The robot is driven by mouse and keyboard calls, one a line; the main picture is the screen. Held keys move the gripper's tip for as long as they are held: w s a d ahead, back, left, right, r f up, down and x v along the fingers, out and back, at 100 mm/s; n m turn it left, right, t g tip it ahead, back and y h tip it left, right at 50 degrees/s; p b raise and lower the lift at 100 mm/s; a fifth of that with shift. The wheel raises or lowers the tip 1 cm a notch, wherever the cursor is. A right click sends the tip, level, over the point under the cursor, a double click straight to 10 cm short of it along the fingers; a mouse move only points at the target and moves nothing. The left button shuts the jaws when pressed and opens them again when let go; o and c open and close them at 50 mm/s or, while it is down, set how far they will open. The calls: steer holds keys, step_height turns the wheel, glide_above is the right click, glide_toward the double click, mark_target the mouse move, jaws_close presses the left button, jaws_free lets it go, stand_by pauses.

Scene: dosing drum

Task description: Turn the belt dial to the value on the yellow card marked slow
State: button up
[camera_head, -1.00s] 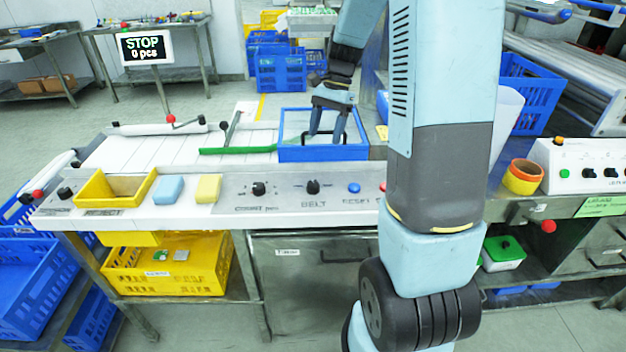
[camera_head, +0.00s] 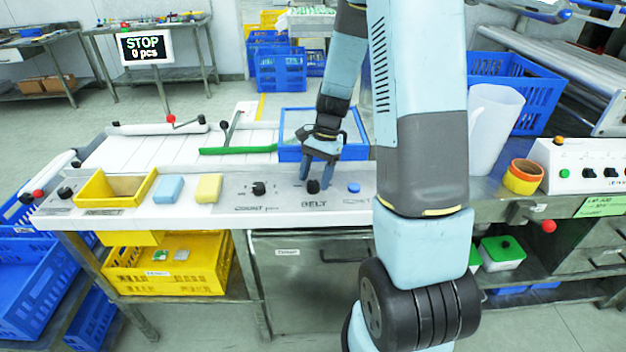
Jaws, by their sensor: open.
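The belt dial (camera_head: 313,187) is a small black knob on the grey control panel, above the word BELT. My gripper (camera_head: 317,180) is open and points down at the dial, its blue fingers around or just above it; I cannot tell whether they touch it. The dial's scale and pointer are too small to read. The yellow card marked slow cannot be made out in this view.
The count dial (camera_head: 259,188) is left of the belt dial and a blue button (camera_head: 354,187) is close on the right. Behind my gripper is a blue tray (camera_head: 290,152). A yellow sponge (camera_head: 208,188) and a screen (camera_head: 145,48) reading STOP, 0 pcs stand left.

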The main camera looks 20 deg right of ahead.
steer(key=shift+s+a+f, duration=0.15)
steer(key=shift+a+f, duration=0.05)
steer(key=shift+f, duration=0.35)
steer(key=shift+c, duration=0.3)
